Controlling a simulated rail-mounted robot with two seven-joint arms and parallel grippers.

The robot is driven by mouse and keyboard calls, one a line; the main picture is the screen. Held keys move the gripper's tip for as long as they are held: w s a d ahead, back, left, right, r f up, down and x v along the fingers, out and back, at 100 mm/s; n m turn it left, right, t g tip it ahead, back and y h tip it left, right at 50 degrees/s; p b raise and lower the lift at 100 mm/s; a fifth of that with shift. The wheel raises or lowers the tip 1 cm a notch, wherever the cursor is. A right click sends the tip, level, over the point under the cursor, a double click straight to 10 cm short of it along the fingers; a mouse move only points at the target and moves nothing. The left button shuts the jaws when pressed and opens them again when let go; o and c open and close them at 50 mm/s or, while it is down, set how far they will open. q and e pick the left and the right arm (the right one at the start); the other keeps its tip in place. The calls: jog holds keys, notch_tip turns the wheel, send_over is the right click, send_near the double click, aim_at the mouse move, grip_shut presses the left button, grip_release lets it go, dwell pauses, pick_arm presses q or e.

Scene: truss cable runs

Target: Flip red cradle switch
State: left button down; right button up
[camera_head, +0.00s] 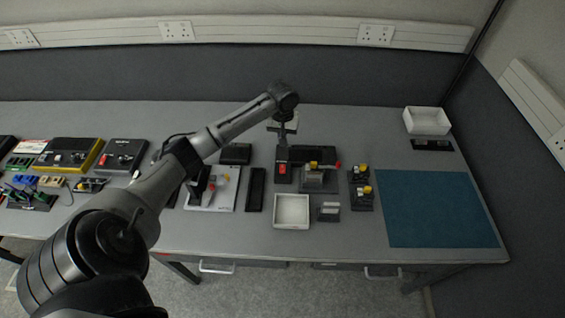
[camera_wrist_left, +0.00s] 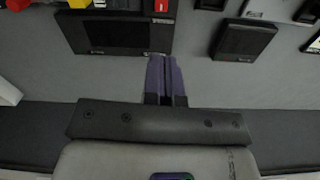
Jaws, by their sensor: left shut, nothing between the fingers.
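The red switch (camera_head: 283,168) sits on a narrow black housing (camera_head: 283,178) near the middle of the bench. In the left wrist view a red part at the top edge looks like the same switch (camera_wrist_left: 161,6), cut off by the frame. My left gripper (camera_head: 282,144) points down at the back end of this housing, behind the red switch. In the left wrist view its purple-grey fingers (camera_wrist_left: 165,62) are pressed together with nothing between them. I cannot tell whether the fingertips touch the housing. My right gripper is in neither view.
A dark panel (camera_head: 315,153) and a grey cradle with a yellow knob (camera_head: 314,165) stand just right of the switch. A white tray (camera_head: 291,210) lies in front. A black box (camera_head: 235,154) is to the left. The blue mat (camera_head: 437,208) at right is clear.

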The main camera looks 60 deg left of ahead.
aim_at(282, 166)
pick_arm(q)
jog(key=shift+n, duration=0.8)
jog(key=shift+f, duration=0.1)
notch_tip(282, 166, down, 14)
jog(key=b, duration=0.2)
jog(key=shift+b, duration=0.35)
jog(key=shift+s, duration=0.1)
